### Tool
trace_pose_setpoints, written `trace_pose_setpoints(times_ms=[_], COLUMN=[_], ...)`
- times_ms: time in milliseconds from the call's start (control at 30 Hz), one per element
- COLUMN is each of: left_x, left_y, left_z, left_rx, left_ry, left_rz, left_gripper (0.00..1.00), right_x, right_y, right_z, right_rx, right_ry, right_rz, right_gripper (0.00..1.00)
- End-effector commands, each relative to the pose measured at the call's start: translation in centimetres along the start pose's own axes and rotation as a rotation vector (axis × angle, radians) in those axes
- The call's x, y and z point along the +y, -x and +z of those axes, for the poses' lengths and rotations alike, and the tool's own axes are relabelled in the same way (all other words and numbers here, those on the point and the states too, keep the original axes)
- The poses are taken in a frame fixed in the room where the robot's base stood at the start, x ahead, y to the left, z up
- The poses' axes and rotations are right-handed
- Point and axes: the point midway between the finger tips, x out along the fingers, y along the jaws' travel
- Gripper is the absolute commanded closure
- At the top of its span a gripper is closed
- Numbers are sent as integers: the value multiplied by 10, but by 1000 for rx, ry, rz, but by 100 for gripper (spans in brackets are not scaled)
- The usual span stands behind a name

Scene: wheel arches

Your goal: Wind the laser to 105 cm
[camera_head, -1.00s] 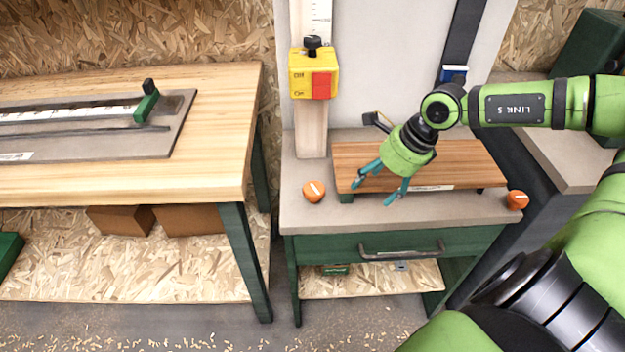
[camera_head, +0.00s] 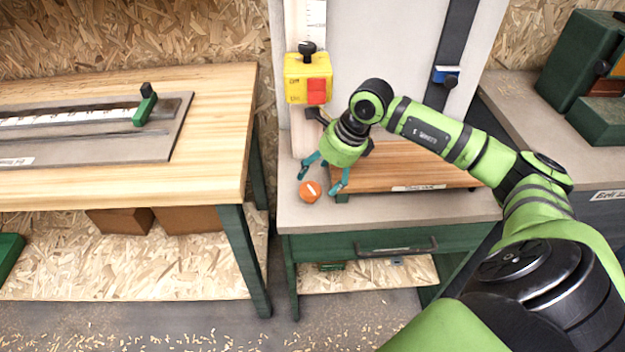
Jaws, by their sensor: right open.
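A yellow box (camera_head: 300,80) with a red switch (camera_head: 316,91) and a black knob on top (camera_head: 306,50) sits on a vertical wooden post. A white scale (camera_head: 313,22) rises behind it; its figures are too small to read. An orange knob (camera_head: 310,191) with a white mark sits at the left front of the grey bench top. My right gripper (camera_head: 320,183) is open, pointing down, with its teal fingers spread just behind and to either side of this knob. I cannot tell whether they touch it. My left gripper is not in view.
A wooden board (camera_head: 400,165) lies on the bench beside my gripper. A blue slider (camera_head: 446,76) sits on a dark vertical strip behind. A wooden table (camera_head: 215,130) with a ruler jig stands left. A green machine (camera_head: 575,65) stands at right.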

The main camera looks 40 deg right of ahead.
Motion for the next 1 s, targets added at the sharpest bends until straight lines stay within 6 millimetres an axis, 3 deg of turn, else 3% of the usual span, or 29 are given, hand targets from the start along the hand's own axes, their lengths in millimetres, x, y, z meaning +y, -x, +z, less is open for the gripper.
trace_pose_setpoints(times_ms=[300, 667, 700, 800, 833, 1000], left_x=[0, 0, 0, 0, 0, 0], left_y=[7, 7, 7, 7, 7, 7], left_z=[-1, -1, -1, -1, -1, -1], left_rx=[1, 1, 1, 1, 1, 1], left_ry=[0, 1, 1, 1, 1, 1], left_rz=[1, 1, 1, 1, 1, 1], left_gripper=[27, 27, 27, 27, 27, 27], right_x=[0, 0, 0, 0, 0, 0], right_y=[-44, -51, -51, -51, -51, -50], right_z=[2, 2, 2, 2, 2, 3], right_rx=[0, 0, 0, -1, -1, -4], right_ry=[-1, 1, 1, 1, 1, 1], right_rz=[1, 0, 0, 0, 0, -2], right_gripper=[26, 26, 30, 70, 79, 80])
